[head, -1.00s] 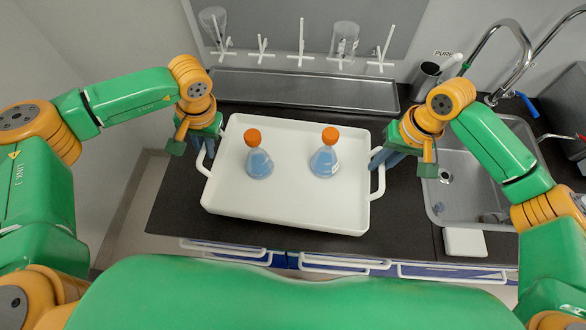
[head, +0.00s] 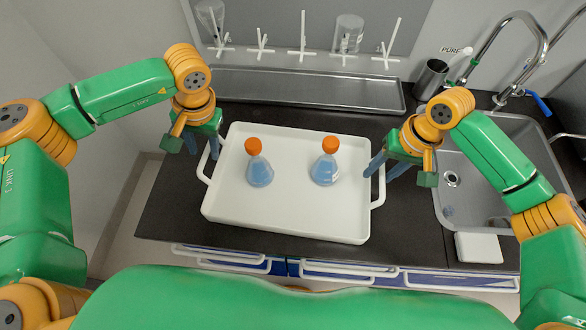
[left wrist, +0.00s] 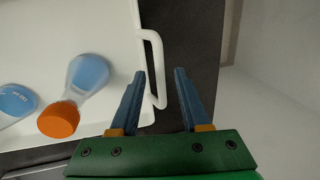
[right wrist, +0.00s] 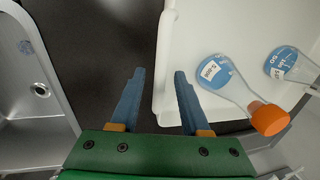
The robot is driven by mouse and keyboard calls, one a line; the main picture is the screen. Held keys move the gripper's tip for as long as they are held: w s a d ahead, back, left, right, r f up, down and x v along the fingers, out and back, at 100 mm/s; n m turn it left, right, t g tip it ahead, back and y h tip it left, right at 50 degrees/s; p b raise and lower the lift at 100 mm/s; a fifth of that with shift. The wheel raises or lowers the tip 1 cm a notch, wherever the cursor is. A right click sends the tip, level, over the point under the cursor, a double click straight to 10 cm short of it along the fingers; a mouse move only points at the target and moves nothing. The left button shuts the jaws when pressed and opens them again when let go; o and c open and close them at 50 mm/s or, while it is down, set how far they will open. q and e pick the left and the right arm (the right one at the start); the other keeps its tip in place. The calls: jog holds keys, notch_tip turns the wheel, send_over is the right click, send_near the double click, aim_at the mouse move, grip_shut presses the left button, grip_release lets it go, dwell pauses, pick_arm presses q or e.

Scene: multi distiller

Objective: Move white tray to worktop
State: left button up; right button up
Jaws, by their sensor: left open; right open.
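The white tray (head: 285,220) lies on the black worktop (head: 170,215). It carries two flasks of blue liquid with orange caps, a left flask (head: 259,168) and a right flask (head: 325,168), both upright. My left gripper (head: 202,147) is open at the tray's left handle; in the left wrist view its fingers (left wrist: 160,75) are spread either side of the handle bar (left wrist: 157,62). My right gripper (head: 386,168) is open at the right handle; in the right wrist view its fingers (right wrist: 160,75) are spread with the handle bar (right wrist: 161,92) between them.
A steel sink (head: 470,215) with a tap (head: 520,50) is to the right. A long metal trough (head: 305,90) runs behind the tray, below a drying rack with glassware. A steel cup (head: 430,80) stands at the back right. Drawer handles (head: 340,268) line the front.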

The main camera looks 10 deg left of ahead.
jog(key=shift+d+r, duration=0.1)
jog(key=shift+r, duration=0.05)
pick_arm(q)
jog(key=v, duration=0.8)
jog(key=shift+r, duration=0.2)
pick_arm(e)
notch_tip(320, 180, up, 12)
jog(key=d, duration=0.2)
jog(key=shift+f, duration=0.25)
jog(key=shift+s+d, duration=0.1)
jog(key=shift+s, duration=0.1)
